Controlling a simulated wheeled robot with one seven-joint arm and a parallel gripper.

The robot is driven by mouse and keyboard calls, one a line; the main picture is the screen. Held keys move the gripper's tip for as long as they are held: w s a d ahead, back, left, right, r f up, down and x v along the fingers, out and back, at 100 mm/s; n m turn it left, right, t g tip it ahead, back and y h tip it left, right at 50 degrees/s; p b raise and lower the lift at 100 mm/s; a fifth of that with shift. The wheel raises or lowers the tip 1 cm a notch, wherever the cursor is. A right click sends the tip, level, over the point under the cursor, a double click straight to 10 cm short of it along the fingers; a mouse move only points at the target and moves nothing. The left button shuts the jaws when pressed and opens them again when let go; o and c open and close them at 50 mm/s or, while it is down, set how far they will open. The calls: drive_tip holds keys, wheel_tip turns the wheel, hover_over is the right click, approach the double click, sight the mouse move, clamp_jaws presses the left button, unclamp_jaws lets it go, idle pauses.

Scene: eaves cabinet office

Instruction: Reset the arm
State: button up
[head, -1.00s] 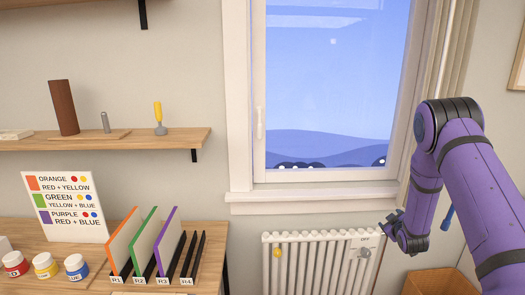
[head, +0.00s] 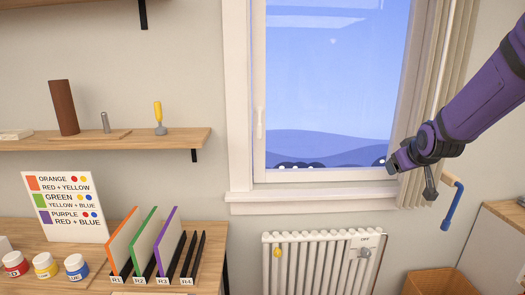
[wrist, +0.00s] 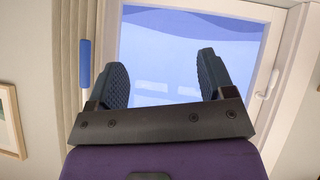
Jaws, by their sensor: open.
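My purple arm reaches in from the right edge of the head view. My gripper (head: 408,180) is in front of the right side of the window frame, near the blind's edge. In the wrist view my gripper (wrist: 163,80) shows two dark textured fingers spread wide apart with nothing between them. Behind them is the window pane (wrist: 165,55). A crank with a blue handle (head: 453,207) hangs just right of my gripper, apart from the fingers; the blue handle also shows in the wrist view (wrist: 85,63).
A radiator (head: 310,262) with a grey knob stands below the window. The desk (head: 60,270) at left holds paint jars, a sign and a rack of coloured panels. A shelf (head: 110,142) is above it. A wooden bin (head: 440,282) and a cabinet (head: 500,245) are at lower right.

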drive_tip(key=s+a+r+g, duration=0.1)
drive_tip(key=s+a+r, duration=0.1)
drive_tip(key=s, duration=0.9)
drive_tip(key=s+a+r+m+g+y, duration=0.1)
drive_tip(key=s+a+r+g, duration=0.1)
drive_tip(key=s, duration=1)
drive_tip(key=s+a+r+m+g, duration=0.1)
drive_tip(key=s+a+r, duration=0.3)
drive_tip(key=s, duration=0.7)
drive_tip(key=shift+s+a+r+g+y, duration=0.2)
drive_tip(key=shift+s+a+g+y, duration=0.1)
drive_tip(key=shift+s+a, duration=0.1)
